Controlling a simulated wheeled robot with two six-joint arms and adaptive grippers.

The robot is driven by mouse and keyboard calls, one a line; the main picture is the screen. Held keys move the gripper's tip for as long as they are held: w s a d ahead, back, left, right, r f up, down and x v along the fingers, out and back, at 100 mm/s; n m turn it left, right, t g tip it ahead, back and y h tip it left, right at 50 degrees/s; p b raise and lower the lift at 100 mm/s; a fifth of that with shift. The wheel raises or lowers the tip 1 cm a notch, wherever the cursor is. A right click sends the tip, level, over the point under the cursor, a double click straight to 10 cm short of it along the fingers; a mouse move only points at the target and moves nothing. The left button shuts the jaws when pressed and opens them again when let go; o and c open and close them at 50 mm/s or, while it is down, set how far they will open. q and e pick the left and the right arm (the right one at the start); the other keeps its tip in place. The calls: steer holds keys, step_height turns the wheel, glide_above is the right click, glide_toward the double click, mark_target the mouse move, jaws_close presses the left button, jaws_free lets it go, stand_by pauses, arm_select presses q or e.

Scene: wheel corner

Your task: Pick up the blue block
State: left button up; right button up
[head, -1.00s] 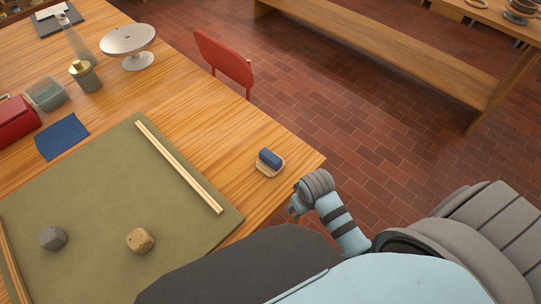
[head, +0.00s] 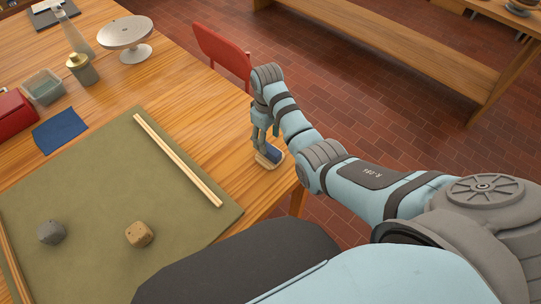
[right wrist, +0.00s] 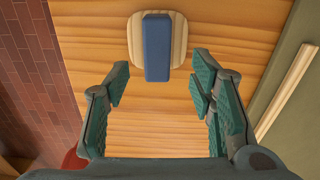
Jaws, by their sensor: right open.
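The blue block (right wrist: 157,48) lies on a small pale wooden board (right wrist: 180,38) near the table's corner. In the head view the blue block (head: 272,154) is partly covered by my right gripper (head: 265,140), and the small board (head: 262,161) shows beneath it. My right gripper (right wrist: 160,88) is open and empty in the right wrist view. Its fingers are spread wider than the block, which lies ahead of the fingertips, between their lines. A gap of bare table shows between. My left gripper is in neither current view.
An olive mat (head: 90,190) with wooden strips holds a grey lump (head: 52,232) and a tan lump (head: 139,234).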

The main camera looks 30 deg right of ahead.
mark_target(270, 148)
steer(key=f, duration=0.2)
steer(key=f+b, duration=0.1)
steer(key=f, duration=0.3)
steer(key=shift+s+d+b, duration=0.15)
steer(key=shift+d+b, duration=0.1)
steer(key=shift+b, duration=0.05)
steer(key=shift+c, duration=0.2)
jaws_close()
